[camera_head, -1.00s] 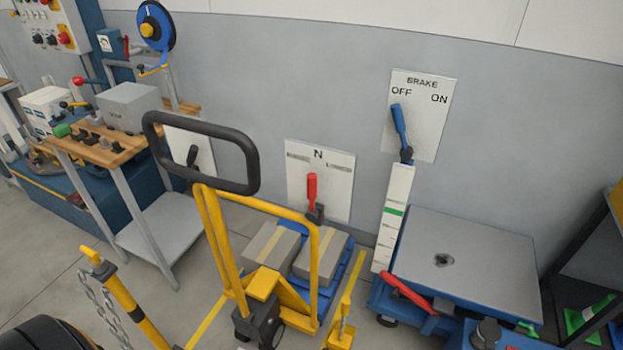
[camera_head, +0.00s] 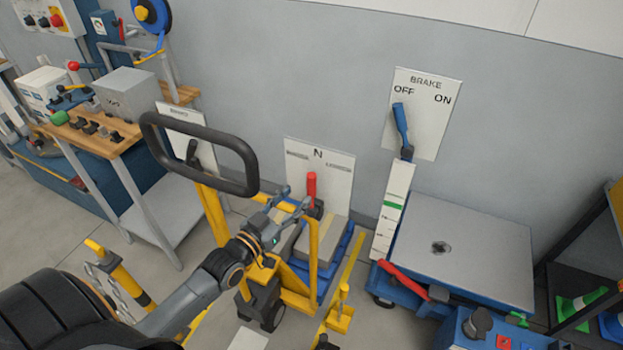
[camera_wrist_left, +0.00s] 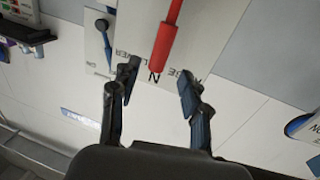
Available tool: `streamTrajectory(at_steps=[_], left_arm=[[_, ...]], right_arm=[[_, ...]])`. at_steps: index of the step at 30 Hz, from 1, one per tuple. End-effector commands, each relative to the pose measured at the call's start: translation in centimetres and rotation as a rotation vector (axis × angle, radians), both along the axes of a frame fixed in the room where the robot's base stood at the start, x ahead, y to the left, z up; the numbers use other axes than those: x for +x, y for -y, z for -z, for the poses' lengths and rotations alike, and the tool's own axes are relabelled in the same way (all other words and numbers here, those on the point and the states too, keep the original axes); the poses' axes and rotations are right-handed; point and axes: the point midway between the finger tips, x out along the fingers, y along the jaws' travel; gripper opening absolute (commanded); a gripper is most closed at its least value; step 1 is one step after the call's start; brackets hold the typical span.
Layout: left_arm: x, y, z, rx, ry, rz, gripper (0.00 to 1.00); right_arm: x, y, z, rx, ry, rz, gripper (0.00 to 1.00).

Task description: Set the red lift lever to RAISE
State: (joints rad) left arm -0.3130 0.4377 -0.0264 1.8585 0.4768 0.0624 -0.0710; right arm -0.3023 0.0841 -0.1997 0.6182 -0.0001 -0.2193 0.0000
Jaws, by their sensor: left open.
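The red lift lever (camera_head: 312,187) stands upright under the N on its white plate (camera_head: 335,165). Small labels sit left and right of the N, too small to read in the head view. My left gripper (camera_head: 297,201) is open beside the lever, at its left. In the left wrist view the red lever (camera_wrist_left: 166,42) comes down from the top, its grip end near the gap between the open fingers (camera_wrist_left: 158,82). I see no finger touching it. LOWER shows on the plate there, upside down, left of the lever. My right gripper is not in view.
A yellow cart with a black handle loop (camera_head: 252,160) stands in front of the lever plate, close to my left arm. A blue brake lever (camera_head: 401,128) on its plate and a grey-topped lift table (camera_head: 465,250) are at the right. A workbench (camera_head: 105,135) is at the left.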

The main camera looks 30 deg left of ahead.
Motion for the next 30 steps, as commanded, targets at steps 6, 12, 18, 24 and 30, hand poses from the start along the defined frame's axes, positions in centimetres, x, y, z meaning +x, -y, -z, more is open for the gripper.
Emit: streamTrajectory(at_steps=[6, 12, 18, 24, 30], left_arm=[[4.6, 0.6, -0.2, -0.002, 0.001, -0.001, 0.46], [7.0, 1.0, -0.1, -0.001, 0.0, -0.001, 0.46], [7.7, 1.1, 0.0, 0.0, -0.001, 0.0, 0.46], [7.7, 1.1, 0.1, -0.001, -0.001, 0.0, 0.46], [7.7, 1.1, 0.1, -0.001, -0.001, -0.001, 0.07]], right_arm=[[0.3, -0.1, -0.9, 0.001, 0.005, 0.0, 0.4], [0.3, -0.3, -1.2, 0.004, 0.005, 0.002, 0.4], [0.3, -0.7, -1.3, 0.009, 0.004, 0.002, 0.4], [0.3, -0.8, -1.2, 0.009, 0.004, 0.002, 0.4], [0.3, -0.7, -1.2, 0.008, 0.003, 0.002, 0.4]])
